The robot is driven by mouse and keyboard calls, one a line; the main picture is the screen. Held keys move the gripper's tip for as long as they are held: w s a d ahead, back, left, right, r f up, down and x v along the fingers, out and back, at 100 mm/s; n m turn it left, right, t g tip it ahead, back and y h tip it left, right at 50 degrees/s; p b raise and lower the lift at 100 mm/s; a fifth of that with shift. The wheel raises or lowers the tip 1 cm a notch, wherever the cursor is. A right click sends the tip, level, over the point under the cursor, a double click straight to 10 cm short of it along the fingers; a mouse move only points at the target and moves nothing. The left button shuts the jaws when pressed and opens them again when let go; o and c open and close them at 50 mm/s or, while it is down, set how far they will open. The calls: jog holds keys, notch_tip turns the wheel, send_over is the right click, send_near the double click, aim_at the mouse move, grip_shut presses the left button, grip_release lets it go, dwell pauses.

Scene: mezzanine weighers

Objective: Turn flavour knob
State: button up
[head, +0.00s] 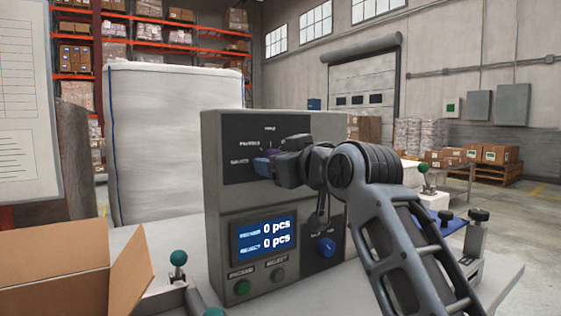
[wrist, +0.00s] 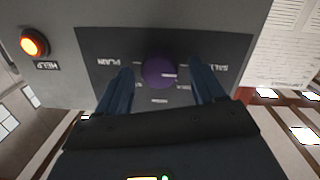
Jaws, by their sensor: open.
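The flavour knob (wrist: 157,72) is a round purple knob on a dark panel (wrist: 100,48) in the wrist view. A light mark on it points right, towards the label at the right, which is upside down. My gripper (wrist: 161,68) is open, with one blue finger on each side of the knob and a gap showing on both sides. In the head view the knob (head: 262,167) shows at the upper panel of the grey machine (head: 218,135), partly hidden by my gripper (head: 272,157).
A blue knob (head: 326,247) and a display (head: 264,238) reading 0 pcs sit lower on the machine. Below are a green button (head: 242,287) and a grey button (head: 278,275). An orange-red HELP button (wrist: 34,43) shows in the wrist view. An open carton (head: 55,265) stands front left.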

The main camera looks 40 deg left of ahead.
jog(key=v, duration=0.7)
jog(key=shift+s+d, duration=0.2)
jog(key=shift+d, duration=0.15)
jog(key=shift+f, duration=0.1)
jog(key=d+f+m+t+h+p, duration=0.1)
jog(key=d+f+m+t, duration=0.15)
jog(key=d+f, duration=0.5)
jog(key=d+f+m+t+h+p, duration=0.15)
jog(key=d+f+m, duration=0.3)
jog(key=f, duration=0.55)
jog(key=s+d+f+m+t+h+p, duration=0.1)
jog(key=s+d+f+m+t+h, duration=0.15)
jog(key=s+d+f, duration=0.45)
jog(key=s+d+f+m+t+h, duration=0.1)
jog(key=s+d+f+m+h, duration=0.3)
jog(key=d, duration=0.4)
jog(key=s+d+f+m+h+p, duration=0.2)
jog(key=s+d+f+h, duration=0.2)
jog(key=s+d, duration=1.05)
jog(key=s+d+r+h+p, duration=0.1)
jog(key=s+d+r, duration=0.2)
jog(key=s, duration=0.5)
jog(key=s+d+r+h+p, duration=0.1)
jog(key=s+d+r, duration=0.1)
jog(key=s, duration=0.7)
jog(key=shift+s+d+r, duration=0.15)
jog(key=shift+d+r, duration=0.25)
jog(key=shift+r, duration=0.35)
